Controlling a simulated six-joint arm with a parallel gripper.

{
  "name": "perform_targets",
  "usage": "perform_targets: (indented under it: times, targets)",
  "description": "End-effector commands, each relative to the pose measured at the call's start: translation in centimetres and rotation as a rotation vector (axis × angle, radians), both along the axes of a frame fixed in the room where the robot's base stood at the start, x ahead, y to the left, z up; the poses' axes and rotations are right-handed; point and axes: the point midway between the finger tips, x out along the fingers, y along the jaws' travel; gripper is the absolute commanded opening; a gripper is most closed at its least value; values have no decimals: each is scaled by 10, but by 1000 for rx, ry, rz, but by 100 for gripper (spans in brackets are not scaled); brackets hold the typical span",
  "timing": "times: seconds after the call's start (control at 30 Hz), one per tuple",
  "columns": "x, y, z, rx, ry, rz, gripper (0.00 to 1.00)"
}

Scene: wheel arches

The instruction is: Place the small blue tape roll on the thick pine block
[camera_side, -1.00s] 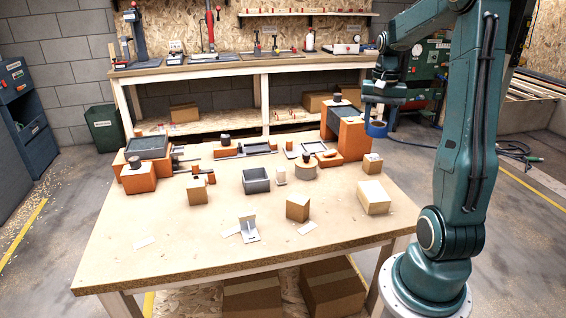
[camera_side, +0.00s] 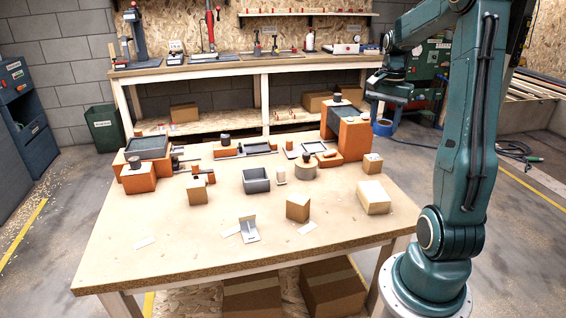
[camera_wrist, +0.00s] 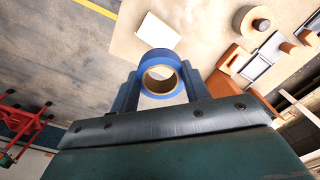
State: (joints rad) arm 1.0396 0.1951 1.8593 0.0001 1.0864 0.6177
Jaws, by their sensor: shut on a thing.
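The small blue tape roll (camera_side: 384,127) hangs below my gripper (camera_side: 385,113) beyond the table's back right side, above table height. In the wrist view the roll (camera_wrist: 150,57) shows as a blue ring with a tan core, and my gripper (camera_wrist: 160,86) is shut on it, one finger on each side. The thick pine block (camera_side: 373,197) lies flat near the table's right edge, well apart from the roll. A pale rectangular top in the wrist view (camera_wrist: 161,32), partly hidden by the roll, appears to be this block.
A tall orange stand (camera_side: 350,135) is at the table's back right, left of the roll. A small wooden block (camera_side: 372,163) sits behind the pine block. A brown cube (camera_side: 297,207) and grey bin (camera_side: 256,181) stand left. The front right tabletop is clear.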

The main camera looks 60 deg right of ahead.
Motion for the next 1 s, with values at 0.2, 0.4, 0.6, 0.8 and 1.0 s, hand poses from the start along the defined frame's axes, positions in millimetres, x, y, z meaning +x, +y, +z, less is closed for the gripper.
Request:
perform_targets:
  times: [0.2, 0.4, 0.6, 0.8, 1.0]
  targets:
    - [-5, -5, 1, 0, 0, -144, 21]
    - [-6, -6, 1, 0, 0, -178, 21]
    - [-6, -6, -6, 2, 2, -177, 21]
    - [-6, -5, -33, 4, 4, -176, 21]
    - [-6, -5, -71, 6, 4, -175, 21]
